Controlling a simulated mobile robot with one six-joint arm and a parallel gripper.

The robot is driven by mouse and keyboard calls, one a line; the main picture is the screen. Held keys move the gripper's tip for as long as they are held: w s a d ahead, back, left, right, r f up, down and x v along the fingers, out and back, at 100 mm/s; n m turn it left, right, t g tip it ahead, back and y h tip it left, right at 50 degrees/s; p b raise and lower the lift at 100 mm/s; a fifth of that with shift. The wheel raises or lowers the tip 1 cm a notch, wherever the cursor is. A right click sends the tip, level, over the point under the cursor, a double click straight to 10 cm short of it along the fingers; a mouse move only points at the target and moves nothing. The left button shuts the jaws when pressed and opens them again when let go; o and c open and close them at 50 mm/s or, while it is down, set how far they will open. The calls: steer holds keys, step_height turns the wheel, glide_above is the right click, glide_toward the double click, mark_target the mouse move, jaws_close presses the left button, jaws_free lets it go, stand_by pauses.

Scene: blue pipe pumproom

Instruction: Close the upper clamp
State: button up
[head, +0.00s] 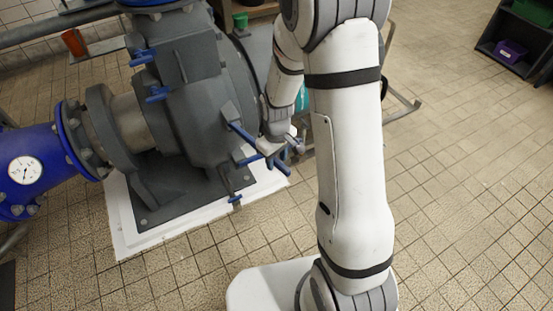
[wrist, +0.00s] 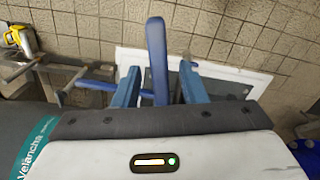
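The grey pump (head: 195,95) has several blue clamp handles on its casing. One long blue handle (head: 240,132) sticks out on the side facing my gripper (head: 264,166); I cannot tell for sure that it is the upper clamp's. In the wrist view, a blue handle (wrist: 156,55) stands upright between the two blue fingers of my gripper (wrist: 160,68). The handle's lower end is hidden behind my gripper's body.
Other blue handles (head: 142,58) (head: 157,94) sit higher on the pump, and a small one (head: 235,198) sits low by the white base plate (head: 195,225). A blue pipe with a gauge (head: 24,170) is at left. Tiled floor at right is clear up to a dark shelf (head: 500,48).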

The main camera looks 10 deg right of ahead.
steer(key=shift+c, duration=0.6)
jaws_close()
